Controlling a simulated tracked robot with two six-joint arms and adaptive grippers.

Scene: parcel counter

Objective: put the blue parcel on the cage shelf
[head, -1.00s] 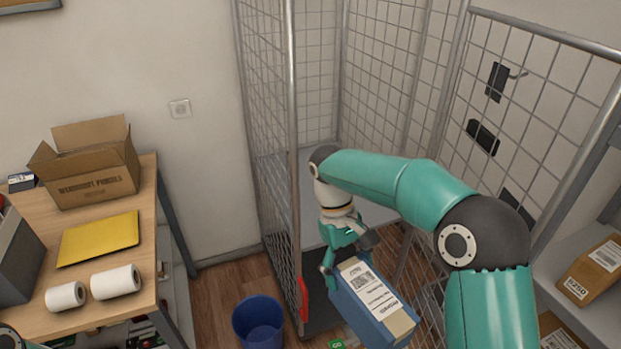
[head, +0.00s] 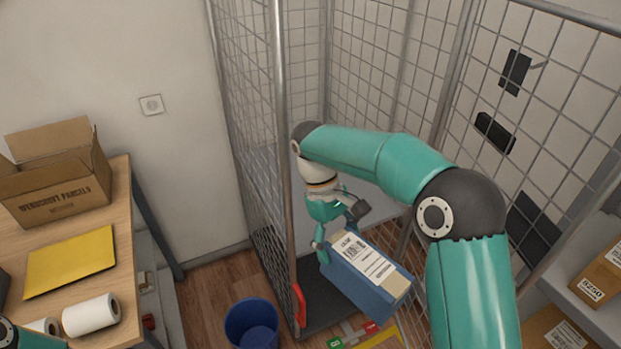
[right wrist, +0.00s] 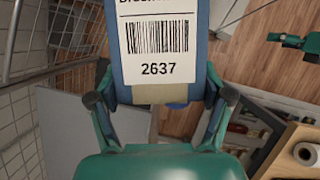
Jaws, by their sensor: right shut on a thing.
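The blue parcel (head: 354,288) with a white label hangs tilted in my right gripper (head: 338,232), at the open front of the wire cage. In the right wrist view the parcel's labelled face (right wrist: 157,85) fills the top middle, with the two fingers (right wrist: 160,105) on either side of it. The grey cage shelf (right wrist: 62,125) shows left of the fingers in that view; in the head view my right arm and the cage mesh partly hide it. The parcel is outside the shelf, in front of it. A teal part of my left arm (right wrist: 293,40) shows at the top right; its jaws are unclear.
The cage's front post (head: 281,130) and red latch (head: 299,304) stand left of the parcel. A blue bin (head: 250,325) is on the floor. The desk at left holds an open carton (head: 60,190) and a yellow envelope (head: 70,262). Brown parcels (head: 600,272) lie on racks at right.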

